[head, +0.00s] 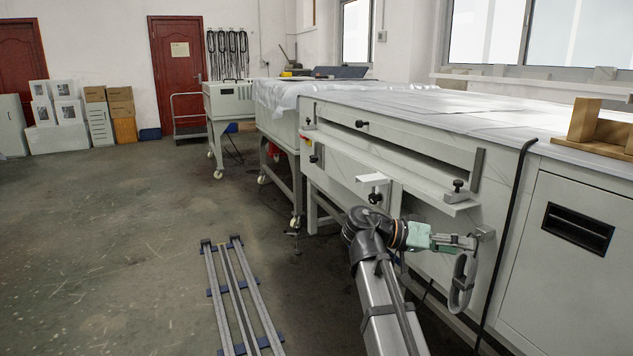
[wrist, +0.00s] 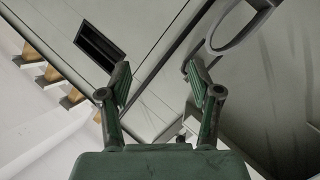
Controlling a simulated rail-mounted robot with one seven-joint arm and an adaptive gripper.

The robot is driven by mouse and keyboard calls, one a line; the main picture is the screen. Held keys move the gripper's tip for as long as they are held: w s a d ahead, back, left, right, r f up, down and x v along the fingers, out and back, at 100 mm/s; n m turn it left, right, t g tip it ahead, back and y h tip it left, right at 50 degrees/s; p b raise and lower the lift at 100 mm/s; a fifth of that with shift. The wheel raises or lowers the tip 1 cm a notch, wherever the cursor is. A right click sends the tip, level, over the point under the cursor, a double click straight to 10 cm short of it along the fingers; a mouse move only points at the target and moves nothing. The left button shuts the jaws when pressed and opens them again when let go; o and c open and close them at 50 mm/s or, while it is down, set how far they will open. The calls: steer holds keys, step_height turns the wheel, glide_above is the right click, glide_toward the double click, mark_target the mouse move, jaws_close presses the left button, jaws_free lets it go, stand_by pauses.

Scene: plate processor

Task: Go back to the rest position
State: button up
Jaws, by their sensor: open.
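My gripper (head: 474,241) is at the front side of the long pale plate processor (head: 520,190), at the right in the head view. In the wrist view my gripper (wrist: 160,78) has its two green-padded fingers spread apart with nothing between them. A grey loop-shaped handle (head: 462,284) hangs just below the fingers in the head view. It also shows beyond the right finger in the wrist view (wrist: 212,42); the fingers are not closed around it. I cannot tell whether they touch it.
A black recessed pull (head: 578,228) is in the panel right of my gripper. A ledge with black knobs (head: 458,186) sticks out above and left. A wooden block (head: 585,120) lies on top. Metal rails (head: 243,298) lie on the floor; open floor is at left.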

steer(key=s+d+r+m+g+y, duration=0.1)
steer(key=s+d+m+g, duration=0.1)
steer(key=s+d, duration=0.6)
steer(key=s+d+m+g+y, duration=0.15)
steer(key=s+d, duration=0.25)
steer(key=s, duration=0.8)
steer(key=s+d+r+m+g+y, duration=0.1)
steer(key=s+d+m+g, duration=0.3)
steer(key=s, duration=0.6)
steer(key=w+f+n+t+p, duration=0.5)
steer(key=w+f+n+p, duration=0.4)
steer(key=w+f, duration=0.2)
steer(key=w+a+f+n+y+p, duration=0.1)
steer(key=a+f+n+y+p, duration=0.15)
steer(key=a+f+p, duration=0.4)
steer(key=w+a+f+n+y+p, duration=0.1)
steer(key=a+f+n+y+p, duration=0.15)
steer(key=f, duration=0.65)
steer(key=s+a+f+n+g+y+p, duration=0.1)
steer(key=s+a+f+n+y+p, duration=0.2)
steer(key=s+a+f+p, duration=0.6)
steer(key=s+a+f+g+y+p, duration=0.2)
steer(key=s+a+f+y+p, duration=0.2)
steer(key=s+a+p, duration=0.3)
steer(key=s+a+f+n, duration=0.1)
steer(key=s+a, duration=0.3)
steer(key=s, duration=0.3)
steer(key=shift+s+a, duration=0.2)
steer(key=shift+s, duration=0.05)
